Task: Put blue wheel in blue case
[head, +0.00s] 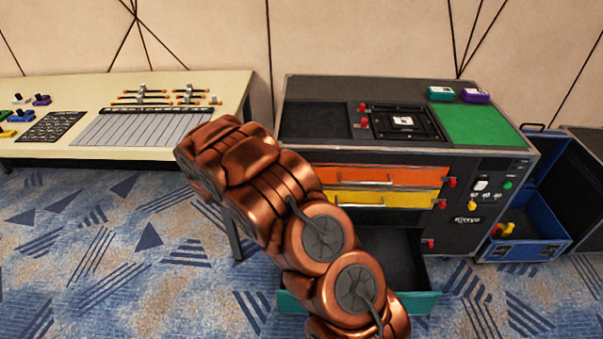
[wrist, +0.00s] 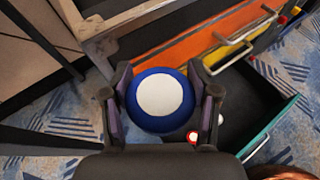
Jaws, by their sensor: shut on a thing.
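The blue wheel (wrist: 160,101), round with a white centre, is in the wrist view. My gripper (wrist: 161,105) is shut on it, one finger on each side. In the head view my arm hides the gripper and the wheel. The blue case (head: 551,199) stands open on the floor at the right, beside the black cabinet. Small yellow and red things (head: 503,230) show in its lower left part.
The black cabinet (head: 300,90) has an orange drawer (head: 380,176), a yellow drawer (head: 385,199) and a pulled-out teal-fronted bottom drawer (head: 415,303). A cream control desk (head: 60,90) stands left. Patterned carpet (head: 80,270) is clear at front left.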

